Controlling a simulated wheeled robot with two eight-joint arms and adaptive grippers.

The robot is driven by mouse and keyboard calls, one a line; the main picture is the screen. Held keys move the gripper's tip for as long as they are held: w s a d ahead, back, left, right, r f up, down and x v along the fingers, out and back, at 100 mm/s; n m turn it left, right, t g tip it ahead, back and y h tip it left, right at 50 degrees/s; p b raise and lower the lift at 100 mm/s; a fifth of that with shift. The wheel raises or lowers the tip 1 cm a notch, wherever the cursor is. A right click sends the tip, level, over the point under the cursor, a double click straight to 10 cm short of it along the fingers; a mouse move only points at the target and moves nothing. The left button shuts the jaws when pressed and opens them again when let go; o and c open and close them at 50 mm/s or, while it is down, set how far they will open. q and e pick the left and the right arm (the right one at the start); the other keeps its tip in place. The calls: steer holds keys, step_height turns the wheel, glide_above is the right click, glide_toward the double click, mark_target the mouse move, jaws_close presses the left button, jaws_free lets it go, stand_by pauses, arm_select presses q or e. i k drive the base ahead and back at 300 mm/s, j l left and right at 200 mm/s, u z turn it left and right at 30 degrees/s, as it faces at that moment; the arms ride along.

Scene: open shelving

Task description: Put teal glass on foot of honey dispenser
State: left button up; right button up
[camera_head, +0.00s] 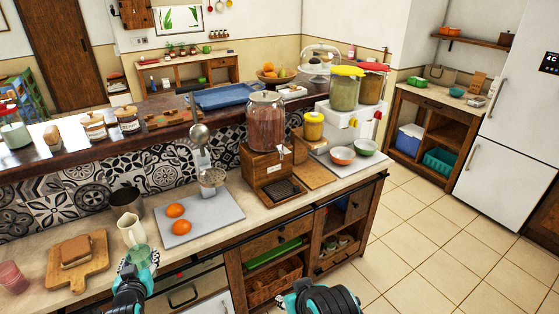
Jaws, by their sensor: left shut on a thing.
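The teal glass (139,254) is at the front left of the counter, held in my left gripper (141,265), whose fingers are around it; whether its base touches the counter is hidden. The honey dispenser (266,122) appears to be the large glass jar of brown-red contents on a wooden stand right of centre. Its wooden foot (284,190) juts forward with a dark, empty top. The glass is well to the left of and in front of this foot. My right arm (322,299) shows at the bottom edge; its fingers cannot be made out.
A white cream jug (132,230) stands just behind the glass. A cutting board (78,262) with bread is left. Two bowls (343,156) sit right of the dispenser.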

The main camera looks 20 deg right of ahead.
mark_target(312, 174)
steer(key=i+l+u, duration=0.15)
steer(key=l, duration=1.35)
steer(key=l+u, duration=0.15)
steer(key=l, duration=1.35)
steer(key=i+l, duration=0.15)
steer(key=l, duration=0.75)
steer(key=i+l+u, duration=0.15)
steer(key=l, duration=1.7)
steer(key=i+l, duration=0.1)
steer(key=i, duration=0.35)
steer(key=u, duration=0.05)
